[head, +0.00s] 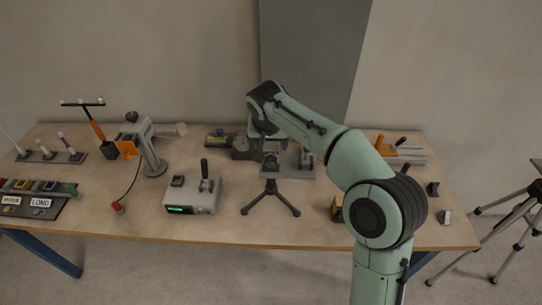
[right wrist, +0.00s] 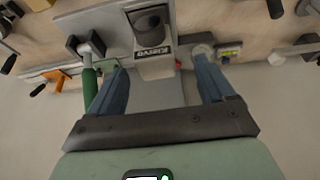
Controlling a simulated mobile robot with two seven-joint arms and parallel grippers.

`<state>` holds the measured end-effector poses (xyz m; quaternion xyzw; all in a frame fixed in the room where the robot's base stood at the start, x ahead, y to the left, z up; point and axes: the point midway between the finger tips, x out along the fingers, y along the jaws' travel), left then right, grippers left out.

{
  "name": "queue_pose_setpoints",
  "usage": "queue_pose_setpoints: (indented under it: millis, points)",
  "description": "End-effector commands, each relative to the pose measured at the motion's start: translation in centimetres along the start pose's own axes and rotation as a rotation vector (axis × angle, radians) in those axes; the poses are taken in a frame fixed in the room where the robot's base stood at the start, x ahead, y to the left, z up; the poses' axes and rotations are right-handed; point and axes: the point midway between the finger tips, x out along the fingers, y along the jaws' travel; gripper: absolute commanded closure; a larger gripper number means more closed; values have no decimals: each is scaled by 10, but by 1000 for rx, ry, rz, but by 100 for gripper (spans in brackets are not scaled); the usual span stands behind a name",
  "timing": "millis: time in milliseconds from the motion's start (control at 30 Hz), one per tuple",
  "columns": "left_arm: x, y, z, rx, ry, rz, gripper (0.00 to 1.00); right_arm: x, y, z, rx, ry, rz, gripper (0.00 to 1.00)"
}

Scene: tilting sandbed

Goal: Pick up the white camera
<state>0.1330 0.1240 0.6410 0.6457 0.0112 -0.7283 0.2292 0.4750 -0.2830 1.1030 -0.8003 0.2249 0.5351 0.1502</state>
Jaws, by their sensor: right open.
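A pale grey-white block with a dark round lens-like face and a printed label, apparently the white camera (right wrist: 152,66), shows in the right wrist view. It lies between and beyond the fingers of my right gripper (right wrist: 160,72). The fingers are apart, one on each side of it in the picture; I see no grip on it, and the depth between them is unclear. In the head view my right arm reaches over the back middle of the table, and its wrist hides much of this spot. My left gripper is not in view.
A small black tripod (head: 270,199) stands in front of the wrist. A white box with a green display (head: 191,194) is to its left. A green post (right wrist: 90,85) is close beside the left finger in the wrist view. The table's front strip (head: 330,233) is mostly clear.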

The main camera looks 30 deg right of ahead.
Motion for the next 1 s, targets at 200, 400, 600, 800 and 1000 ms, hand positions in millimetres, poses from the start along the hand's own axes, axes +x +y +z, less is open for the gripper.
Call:
queue_pose_setpoints:
  millis: [200, 400, 600, 800, 1000]
  points:
    - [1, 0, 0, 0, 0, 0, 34, 16, 2, 0, 1, 1, 0, 18]
    - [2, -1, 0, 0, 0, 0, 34, 45, 9, 3, 1, -2, 2, 18]
    - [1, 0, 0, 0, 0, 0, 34, 63, 8, 2, 0, 1, 0, 18]
    - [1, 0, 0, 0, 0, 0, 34, 63, 7, 2, 0, 2, -1, 18]
    - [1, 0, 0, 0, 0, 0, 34, 63, 7, 2, 0, 2, -1, 77]
